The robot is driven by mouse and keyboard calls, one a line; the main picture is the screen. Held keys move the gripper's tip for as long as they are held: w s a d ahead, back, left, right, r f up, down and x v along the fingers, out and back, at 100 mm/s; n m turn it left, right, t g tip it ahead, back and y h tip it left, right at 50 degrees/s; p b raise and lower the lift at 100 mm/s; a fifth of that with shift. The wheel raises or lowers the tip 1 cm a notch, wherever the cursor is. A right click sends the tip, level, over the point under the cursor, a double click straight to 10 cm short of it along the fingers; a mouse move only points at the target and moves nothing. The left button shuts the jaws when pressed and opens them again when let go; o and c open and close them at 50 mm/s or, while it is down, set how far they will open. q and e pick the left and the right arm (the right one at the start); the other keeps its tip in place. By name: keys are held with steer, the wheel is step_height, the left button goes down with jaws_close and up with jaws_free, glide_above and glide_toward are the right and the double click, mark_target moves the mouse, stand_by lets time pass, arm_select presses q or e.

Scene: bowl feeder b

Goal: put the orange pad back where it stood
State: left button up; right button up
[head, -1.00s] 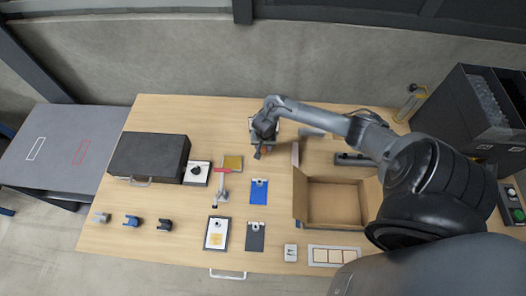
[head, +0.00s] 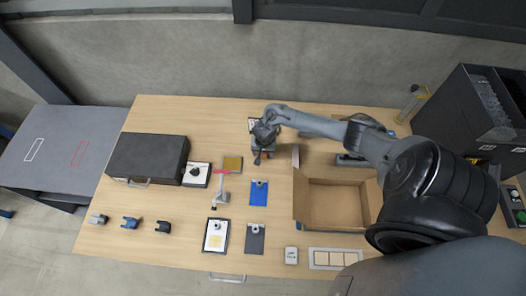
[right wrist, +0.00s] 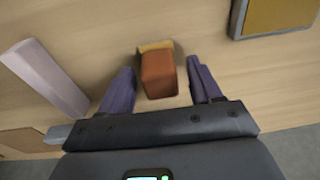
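The orange pad (right wrist: 158,74) shows in the right wrist view as an orange block with a yellowish edge at its far end, over the wooden table. My right gripper (right wrist: 161,84) is open, with one finger on each side of the pad and a gap visible on both sides. In the head view my right gripper (head: 262,156) is low over the back middle of the table and mostly hides the pad. I cannot tell whether the pad touches the table. My left gripper is in neither view.
An open cardboard box (head: 335,203) stands right of the gripper. A yellow square plate (head: 233,163) lies to the left, near a red-topped stand (head: 222,184). A blue sheet (head: 258,193) lies in front. A black case (head: 148,158) stands far left.

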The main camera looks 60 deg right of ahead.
steer(key=shift+r, duration=0.1)
step_height(320, 180, up, 11)
steer(key=a+p, duration=0.1)
steer(key=p, duration=0.3)
steer(key=s+a+r+n+t, duration=0.2)
steer(key=a+n+t, duration=0.2)
steer(key=a+n, duration=1.05)
steer(key=s+a+r+g+y, duration=0.1)
steer(key=s+a+r, duration=0.9)
steer(key=s, duration=0.1)
steer(key=shift+r+n+p, duration=0.15)
steer(key=shift+n+p, duration=0.15)
steer(key=shift+n, duration=0.05)
